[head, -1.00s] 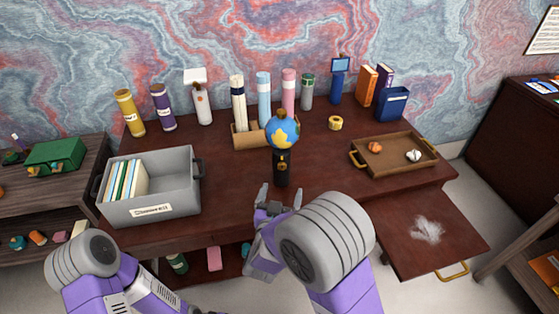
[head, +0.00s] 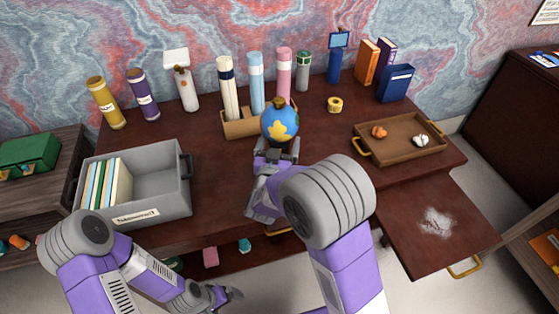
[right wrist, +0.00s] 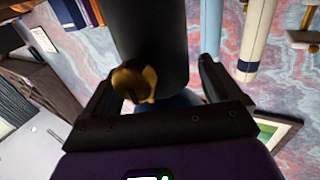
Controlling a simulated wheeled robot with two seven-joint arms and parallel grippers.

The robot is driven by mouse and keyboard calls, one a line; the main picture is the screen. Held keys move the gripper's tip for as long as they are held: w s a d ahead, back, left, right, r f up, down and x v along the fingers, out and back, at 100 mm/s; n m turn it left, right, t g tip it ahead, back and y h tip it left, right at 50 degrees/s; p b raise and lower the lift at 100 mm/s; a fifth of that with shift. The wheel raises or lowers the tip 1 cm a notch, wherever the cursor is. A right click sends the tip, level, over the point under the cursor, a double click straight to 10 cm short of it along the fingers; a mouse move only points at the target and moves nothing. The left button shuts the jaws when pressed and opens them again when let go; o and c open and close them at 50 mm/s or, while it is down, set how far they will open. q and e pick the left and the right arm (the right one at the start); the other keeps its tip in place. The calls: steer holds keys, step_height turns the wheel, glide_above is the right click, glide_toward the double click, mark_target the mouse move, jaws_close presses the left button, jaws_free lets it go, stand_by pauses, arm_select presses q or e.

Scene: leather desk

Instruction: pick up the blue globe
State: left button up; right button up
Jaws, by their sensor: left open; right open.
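The blue globe (head: 280,126) with a yellow patch stands upright on the desk, on a dark stand hidden in the head view behind my right gripper (head: 276,150). In the right wrist view the dark cylindrical stand (right wrist: 150,35) with a gold emblem lies between the two open fingers of my right gripper (right wrist: 157,92). A bit of the globe's blue shows below it (right wrist: 182,101). I cannot tell whether the fingers touch the stand. My left gripper (head: 232,294) is open and empty, low in front of the desk, away from the globe.
A cardboard holder (head: 238,126) with rolled tubes stands just behind the globe. A grey bin (head: 165,192) with books stands at the left. A wooden tray (head: 395,154) and a yellow tape roll (head: 334,104) lie at the right. The desk (head: 222,165) between bin and globe is clear.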

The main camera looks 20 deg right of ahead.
steer(key=shift+w+d, duration=0.15)
steer(key=shift+w, duration=0.2)
steer(key=shift+c, duration=0.3)
jaws_close()
